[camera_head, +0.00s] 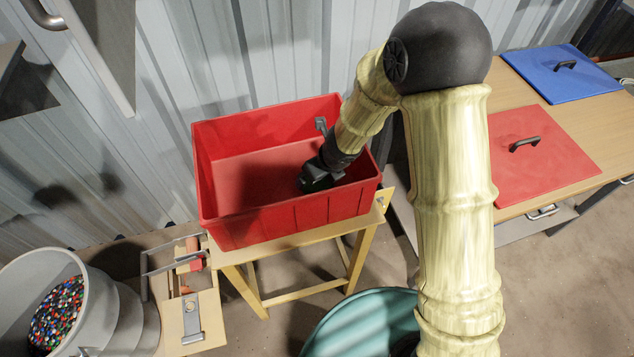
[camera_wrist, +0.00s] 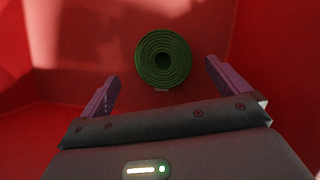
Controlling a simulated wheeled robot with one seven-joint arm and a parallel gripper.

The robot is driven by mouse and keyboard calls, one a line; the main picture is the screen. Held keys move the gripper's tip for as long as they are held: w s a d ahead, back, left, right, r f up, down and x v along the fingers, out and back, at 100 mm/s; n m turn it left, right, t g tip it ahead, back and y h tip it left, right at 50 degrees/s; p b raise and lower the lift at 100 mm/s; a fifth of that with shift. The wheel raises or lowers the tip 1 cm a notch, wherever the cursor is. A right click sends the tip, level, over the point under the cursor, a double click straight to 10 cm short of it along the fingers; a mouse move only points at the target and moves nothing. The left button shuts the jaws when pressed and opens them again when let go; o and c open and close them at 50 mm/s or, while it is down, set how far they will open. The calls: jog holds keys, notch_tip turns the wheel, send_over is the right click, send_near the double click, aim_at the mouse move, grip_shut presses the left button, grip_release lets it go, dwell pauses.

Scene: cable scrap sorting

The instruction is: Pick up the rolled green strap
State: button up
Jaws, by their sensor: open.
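The rolled green strap (camera_wrist: 174,47) shows in the wrist view as a dark green spiral coil, with its round face towards the camera. It lies inside the red bin (camera_head: 268,228). My gripper (camera_wrist: 162,88) is open, its two purple fingers apart, with nothing between them. The coil shows ahead of the fingertips, between their lines, and looks apart from them. In the head view my gripper (camera_head: 318,178) reaches down into the bin. The strap cannot be seen in the head view, where my arm and gripper cover part of the bin.
The bin's walls rise close around my gripper. The bin stands on a wooden stand (camera_head: 300,292) by a corrugated wall. A grey drum of coloured granules (camera_head: 60,312) is at lower left, a teal container (camera_head: 360,315) at the bottom. A red lid (camera_head: 550,165) and blue lid (camera_head: 565,78) lie at right.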

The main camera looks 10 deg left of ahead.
aim_at(324, 184)
jog(key=x, duration=0.1)
jog(key=b+x, duration=0.2)
jog(key=x, duration=0.1)
jog(key=shift+s+d+f, duration=0.1)
jog(key=shift+d+f, duration=0.05)
jog(key=shift+d, duration=0.2)
jog(key=shift+a+f, duration=0.15)
jog(key=shift+f, duration=0.25)
jog(key=shift+r, duration=0.1)
jog(key=c, duration=1.1)
